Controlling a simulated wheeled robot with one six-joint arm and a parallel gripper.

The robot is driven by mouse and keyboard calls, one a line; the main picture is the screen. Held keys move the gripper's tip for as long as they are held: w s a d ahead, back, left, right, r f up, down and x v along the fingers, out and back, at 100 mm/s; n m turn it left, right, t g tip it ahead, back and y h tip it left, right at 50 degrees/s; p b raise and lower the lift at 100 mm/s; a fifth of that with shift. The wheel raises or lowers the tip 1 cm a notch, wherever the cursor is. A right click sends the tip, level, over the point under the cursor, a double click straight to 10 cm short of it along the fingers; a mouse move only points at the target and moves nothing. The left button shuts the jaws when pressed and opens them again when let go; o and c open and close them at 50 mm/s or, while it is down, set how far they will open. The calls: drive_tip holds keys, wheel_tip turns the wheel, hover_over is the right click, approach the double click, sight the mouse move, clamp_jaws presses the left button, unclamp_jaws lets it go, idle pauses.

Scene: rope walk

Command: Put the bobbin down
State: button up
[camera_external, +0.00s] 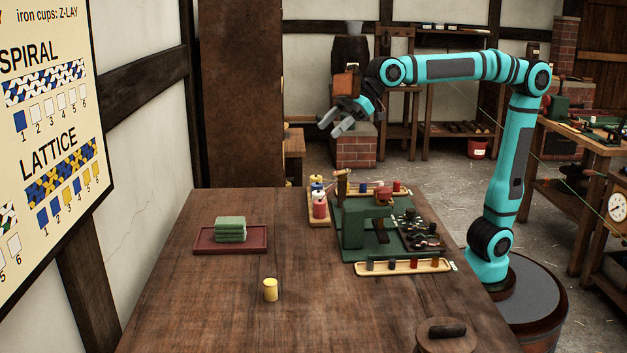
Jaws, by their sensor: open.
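A small yellow bobbin (270,290) stands upright on the wooden table (210,310), left of the middle. My gripper (333,125) is open and empty, high above the table's far side. It is well apart from the yellow bobbin. Other bobbins, including a red one (320,207), stand in a wooden tray (313,222) along the left side of a green machine (366,226).
A dark red tray (202,247) holds a stack of green blocks (230,229) at the left. A pale tray of small cylinders (405,267) lies before the machine. A round lidded thing (445,336) sits at the front right. The table around the yellow bobbin is clear.

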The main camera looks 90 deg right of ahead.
drive_tip(key=s+d+m+t+h, duration=0.1)
drive_tip(key=s+d+m+t, duration=0.1)
drive_tip(key=s+d, duration=0.4)
drive_tip(key=s+d+m+t+h, duration=0.1)
drive_tip(key=s+d, duration=0.5)
drive_tip(key=s, duration=0.8)
drive_tip(key=s+d+m+t+h, duration=0.1)
drive_tip(key=s+d+m+t, duration=0.2)
drive_tip(key=s+d+t, duration=0.2)
drive_tip(key=s+d, duration=0.2)
drive_tip(key=s, duration=0.2)
drive_tip(key=shift+s+f+h, duration=0.15)
drive_tip(key=shift+s+h, duration=0.15)
drive_tip(key=shift+s, duration=0.1)
drive_tip(key=shift+d, duration=0.1)
